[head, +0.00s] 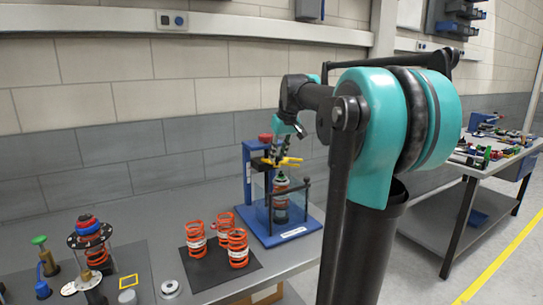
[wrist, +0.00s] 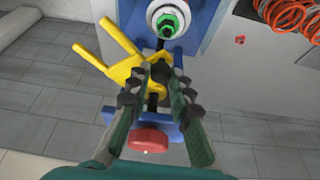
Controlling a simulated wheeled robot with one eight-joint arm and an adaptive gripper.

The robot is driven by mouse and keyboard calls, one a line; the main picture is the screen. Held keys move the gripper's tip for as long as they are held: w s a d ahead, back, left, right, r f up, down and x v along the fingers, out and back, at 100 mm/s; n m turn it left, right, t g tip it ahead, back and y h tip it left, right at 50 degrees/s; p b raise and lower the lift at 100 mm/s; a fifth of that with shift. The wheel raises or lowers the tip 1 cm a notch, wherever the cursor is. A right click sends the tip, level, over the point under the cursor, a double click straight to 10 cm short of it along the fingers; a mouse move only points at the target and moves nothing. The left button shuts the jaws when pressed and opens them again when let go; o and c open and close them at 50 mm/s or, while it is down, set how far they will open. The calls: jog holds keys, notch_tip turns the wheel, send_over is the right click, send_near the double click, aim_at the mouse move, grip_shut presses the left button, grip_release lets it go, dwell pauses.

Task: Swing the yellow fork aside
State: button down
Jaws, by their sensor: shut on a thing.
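The yellow fork (wrist: 121,62) has two prongs that point to the upper left in the wrist view. In the head view the fork (head: 289,160) sits on the blue fixture (head: 249,180), near the top of a shock absorber (head: 281,200) standing upright in it. My gripper (wrist: 160,75) is shut at the fork's near end, around a dark knob-like part there. In the head view my gripper (head: 284,148) comes down from above. In the wrist view the fork's prongs lie beside the green nut (wrist: 168,25) on top of the absorber. My fingers partly hide the fork's near end.
A red knob (wrist: 148,140) sits on the fixture just below my fingers in the wrist view. Several orange springs (head: 196,240) stand on a dark mat left of the fixture. A tiled wall is behind the bench. Bench space (head: 150,215) behind the springs is clear.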

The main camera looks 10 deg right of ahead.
jog(key=d+n, duration=0.1)
jog(key=w+n+y, duration=0.1)
jog(key=d+n, duration=0.1)
jog(key=shift+w+d+n+g, duration=0.25)
jog(key=shift+d+n+g, duration=0.05)
jog(key=shift+d, duration=0.05)
jog(key=shift+w+d+n+g+y, duration=0.3)
jog(key=shift+w+d+n, duration=0.1)
jog(key=shift+n, duration=0.45)
jog(key=shift+w+d+n+g+y, duration=0.15)
jog(key=shift+w+d+n+y, duration=0.25)
jog(key=shift+n, duration=0.4)
jog(key=shift+w+d+n+g+y, duration=0.25)
jog(key=shift+w+n, duration=0.2)
jog(key=shift+n, duration=0.4)
jog(key=c, duration=1.4)
grip_release()
jog(key=shift+o, duration=0.2)
notch_tip(320, 180, up, 11)
send_over(284, 163)
jog(key=d, duration=0.6)
jog(key=shift+s, duration=0.1)
